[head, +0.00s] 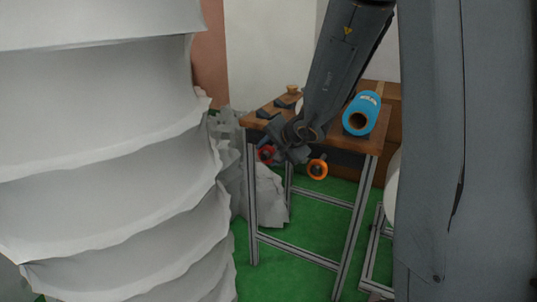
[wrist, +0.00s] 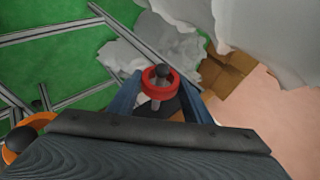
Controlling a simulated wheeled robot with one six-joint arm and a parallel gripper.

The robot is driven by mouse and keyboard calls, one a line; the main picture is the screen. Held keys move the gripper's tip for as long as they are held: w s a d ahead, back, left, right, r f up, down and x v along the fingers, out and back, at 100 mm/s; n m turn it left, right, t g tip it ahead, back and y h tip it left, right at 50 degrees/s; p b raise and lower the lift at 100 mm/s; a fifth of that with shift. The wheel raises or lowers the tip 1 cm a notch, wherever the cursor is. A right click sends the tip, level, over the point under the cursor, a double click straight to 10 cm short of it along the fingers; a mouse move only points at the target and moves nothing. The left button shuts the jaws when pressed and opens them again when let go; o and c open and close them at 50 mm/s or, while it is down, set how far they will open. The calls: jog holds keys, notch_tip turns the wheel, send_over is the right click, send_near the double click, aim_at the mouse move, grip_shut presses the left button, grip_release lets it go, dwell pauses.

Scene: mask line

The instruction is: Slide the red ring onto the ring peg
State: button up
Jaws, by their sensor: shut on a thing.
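The red ring (wrist: 147,93) is between the two fingers of my gripper (wrist: 160,95) in the wrist view, and the fingers are shut on it. A peg with a dark round knob (wrist: 165,71) shows within the ring's outline, with a pale shaft below; the ring appears to be around it, but I cannot tell how far along. In the head view the red ring (head: 266,155) is at the table's left front corner, just left of my gripper (head: 280,150), which partly covers that spot.
An orange ring (head: 317,169) is at the table's front edge, right of my gripper. A metal frame (head: 252,215) stands below. Large pale folded sheets (head: 110,130) fill the left. Green floor (head: 285,238) shows in front.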

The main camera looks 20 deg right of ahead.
jog(key=shift+w+d, duration=0.25)
dwell(0.4)
jog(key=shift+f+b, duration=0.3)
jog(key=shift+b, duration=0.6)
dwell(0.5)
jog(key=o, duration=1.1)
jog(key=shift+o, duration=0.2)
